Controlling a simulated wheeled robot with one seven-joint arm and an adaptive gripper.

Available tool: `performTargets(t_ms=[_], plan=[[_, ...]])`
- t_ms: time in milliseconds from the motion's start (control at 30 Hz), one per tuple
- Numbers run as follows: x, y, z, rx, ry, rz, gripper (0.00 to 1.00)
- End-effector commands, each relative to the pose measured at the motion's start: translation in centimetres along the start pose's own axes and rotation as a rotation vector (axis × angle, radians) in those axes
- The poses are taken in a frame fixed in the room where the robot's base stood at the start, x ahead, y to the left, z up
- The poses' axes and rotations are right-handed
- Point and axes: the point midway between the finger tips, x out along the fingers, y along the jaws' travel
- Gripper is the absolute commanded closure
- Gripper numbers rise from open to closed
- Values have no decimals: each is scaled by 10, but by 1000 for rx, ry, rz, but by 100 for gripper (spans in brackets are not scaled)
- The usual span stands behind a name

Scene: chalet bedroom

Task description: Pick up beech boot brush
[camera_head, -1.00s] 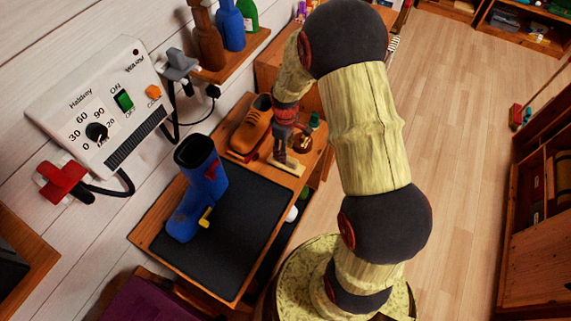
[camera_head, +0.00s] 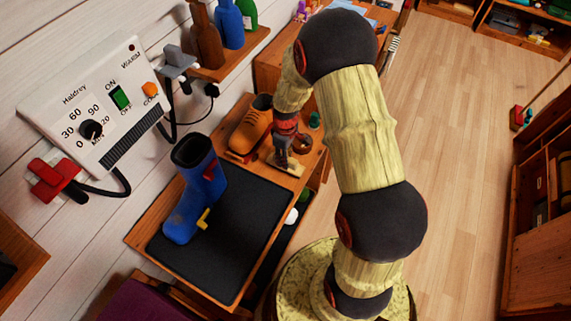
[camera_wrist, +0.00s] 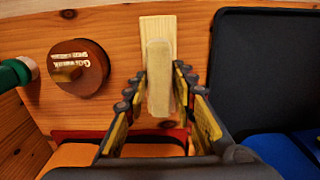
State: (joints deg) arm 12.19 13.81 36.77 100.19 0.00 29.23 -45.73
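The beech boot brush (camera_wrist: 159,78) is a pale wooden piece in the wrist view, with a rounded block nearer the camera and a flat, grained part beyond it. In the head view the brush (camera_head: 293,168) shows as a small light strip on the wooden bench top, partly hidden by my gripper. My gripper (camera_wrist: 159,80) is open, with one finger on each side of the rounded block. Small gaps seem to show at the fingertips; I cannot tell whether either finger touches it. In the head view my gripper (camera_head: 282,160) points down at the brush.
A round brown tin (camera_wrist: 78,68) and a green-capped bottle (camera_wrist: 14,74) are close by. A blue boot (camera_head: 195,200) stands on a black mat (camera_head: 235,235). A control box (camera_head: 95,105) hangs on the wall.

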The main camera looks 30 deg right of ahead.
Motion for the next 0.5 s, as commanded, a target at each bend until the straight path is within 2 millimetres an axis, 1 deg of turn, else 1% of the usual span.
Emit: performTargets(t_ms=[67,400,500], plan=[[0,0,0,0,0,0,80],[0,0,0,0,0,0,100],[0,0,0,0,0,0,100]])
